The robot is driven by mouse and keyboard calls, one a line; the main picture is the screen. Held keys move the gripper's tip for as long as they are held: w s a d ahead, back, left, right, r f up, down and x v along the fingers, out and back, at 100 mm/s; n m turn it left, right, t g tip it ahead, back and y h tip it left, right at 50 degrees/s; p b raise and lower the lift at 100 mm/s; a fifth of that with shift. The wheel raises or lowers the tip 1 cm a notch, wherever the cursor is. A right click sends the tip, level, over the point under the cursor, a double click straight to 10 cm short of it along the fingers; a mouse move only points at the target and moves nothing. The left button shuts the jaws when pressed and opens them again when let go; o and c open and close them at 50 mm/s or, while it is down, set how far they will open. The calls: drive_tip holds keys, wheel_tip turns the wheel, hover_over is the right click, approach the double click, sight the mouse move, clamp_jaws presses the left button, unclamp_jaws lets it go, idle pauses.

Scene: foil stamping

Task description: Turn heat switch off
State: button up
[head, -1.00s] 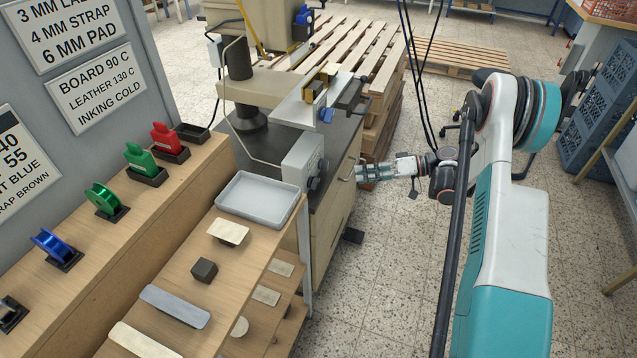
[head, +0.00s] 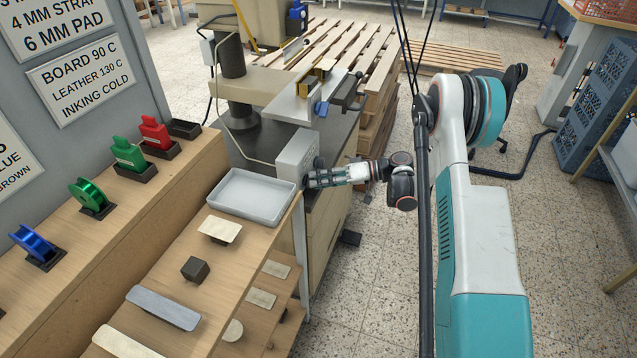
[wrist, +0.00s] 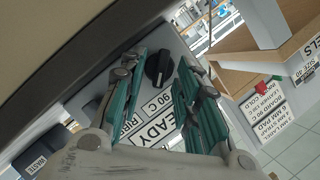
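The grey control box (head: 297,157) stands on the front corner of the press bench, with its control face turned toward my gripper. In the wrist view a black round knob (wrist: 158,67) shows on the box face, beside white labels (wrist: 157,130) reading "READY" and "90 C". I cannot tell whether this knob is the heat switch or another dial. My gripper (head: 310,179) is close in front of the face. In the wrist view its green fingers (wrist: 161,60) are spread, one on each side of the knob. Contact with the knob cannot be made out.
A grey tray (head: 252,196) sits on the wooden shelf just left of the box. The press (head: 240,105) rises behind it. The wooden rack (head: 165,200) holds foil spools and red and green holders. Open floor (head: 350,290) lies to the right of the shelf.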

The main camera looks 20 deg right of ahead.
drive_tip(key=shift+w+a, duration=0.1)
drive_tip(key=shift+a, duration=0.25)
drive_tip(key=shift+c, duration=0.6)
clamp_jaws()
drive_tip(key=n+h, duration=0.1)
drive_tip(key=n, duration=0.1)
drive_tip(key=n+t+h, duration=0.1)
drive_tip(key=n, duration=0.1)
drive_tip(key=shift+s+a+r+t, duration=0.15)
drive_tip(key=shift+s+a+t, duration=0.05)
drive_tip(key=shift+t, duration=0.1)
drive_tip(key=n+t+h, duration=0.1)
drive_tip(key=n, duration=0.1)
drive_tip(key=shift+s+a+n+t+b, duration=0.1)
drive_tip(key=shift+s+n+t+b, duration=0.05)
drive_tip(key=shift+n+t+b, duration=0.2)
drive_tip(key=shift+n, duration=0.25)
